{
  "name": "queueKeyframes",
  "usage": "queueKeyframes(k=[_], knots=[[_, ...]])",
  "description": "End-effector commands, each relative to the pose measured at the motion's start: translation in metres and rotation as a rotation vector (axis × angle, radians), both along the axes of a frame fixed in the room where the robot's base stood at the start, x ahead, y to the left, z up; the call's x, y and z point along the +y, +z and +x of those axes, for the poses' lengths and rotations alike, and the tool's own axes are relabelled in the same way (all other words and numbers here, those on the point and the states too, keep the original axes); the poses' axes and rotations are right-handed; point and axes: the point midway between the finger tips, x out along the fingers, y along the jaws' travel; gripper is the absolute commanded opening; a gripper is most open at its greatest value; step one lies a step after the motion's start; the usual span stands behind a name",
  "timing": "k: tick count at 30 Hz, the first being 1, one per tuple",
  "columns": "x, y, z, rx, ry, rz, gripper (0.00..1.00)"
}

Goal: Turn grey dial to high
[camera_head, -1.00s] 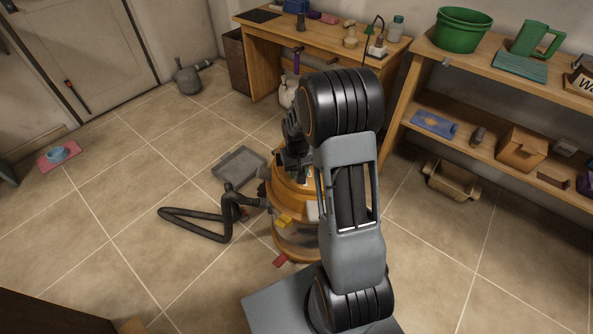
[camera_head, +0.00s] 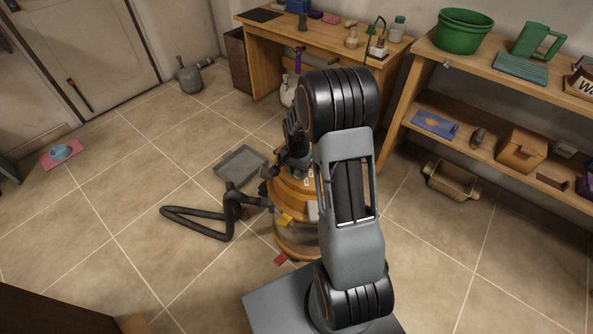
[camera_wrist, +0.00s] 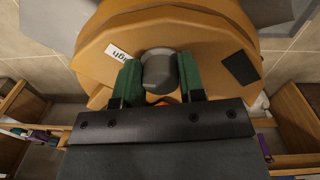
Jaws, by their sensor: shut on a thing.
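The grey dial (camera_wrist: 159,72) sits on top of an orange-brown round machine (camera_wrist: 215,20), in the middle of the wrist view. My gripper (camera_wrist: 160,84) is shut on the dial, with one green finger against each side. A white label (camera_wrist: 118,52) reading "igh", its start cut off, lies to the upper left of the dial. A dark rectangle (camera_wrist: 241,68) lies to the right. A small orange mark shows just below the dial, partly covered. In the head view the machine (camera_head: 292,196) stands on the floor, and my arm hides the dial.
A dark hose (camera_head: 200,230) lies on the floor left of the machine. A grey tray (camera_head: 240,165) is behind it. A wooden desk (camera_head: 330,42) and a shelf unit (camera_head: 480,105) stand at the back and right. The tiled floor at left is mostly clear.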

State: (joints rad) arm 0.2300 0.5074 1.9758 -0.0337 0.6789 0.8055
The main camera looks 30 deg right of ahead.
Motion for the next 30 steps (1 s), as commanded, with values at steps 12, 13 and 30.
queueKeyframes(k=[12, 13, 30], knots=[[-0.0013, -0.0008, -0.0005, 0.003, -0.137, -0.002, 0.13], [-0.0013, -0.0008, -0.0005, 0.003, -0.141, -0.002, 0.13], [-0.0007, -0.0013, -0.001, 0.005, -0.151, -0.001, 0.46]])
